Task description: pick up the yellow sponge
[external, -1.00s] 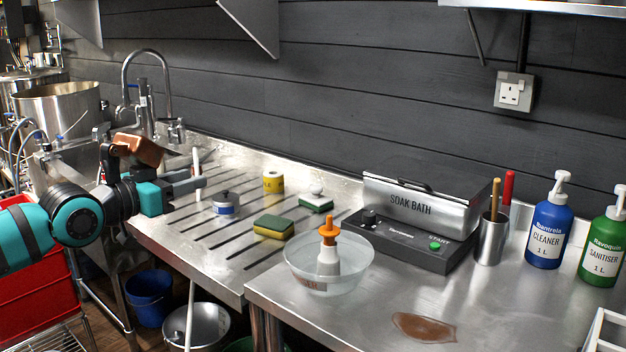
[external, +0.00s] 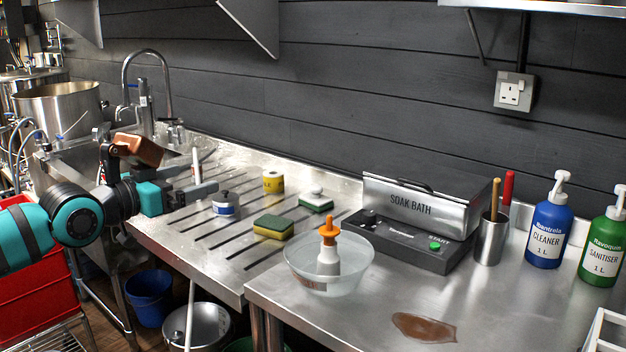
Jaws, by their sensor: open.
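The yellow sponge (external: 273,228), with a dark green top layer, lies flat on the ribbed steel drainboard. It sits near the drainboard's front edge, left of the clear bowl. My gripper (external: 212,182) is open and empty above the left part of the drainboard, to the left of the sponge and apart from it. Its fingers point to the right.
A yellow roll (external: 273,181) and a white-handled green scrubber (external: 316,201) stand behind the sponge. The clear bowl (external: 326,264) holds an orange-topped bottle. The soak bath (external: 418,212) is at the back. A brown puddle (external: 424,327) lies in front. Drainboard around the sponge is mostly bare.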

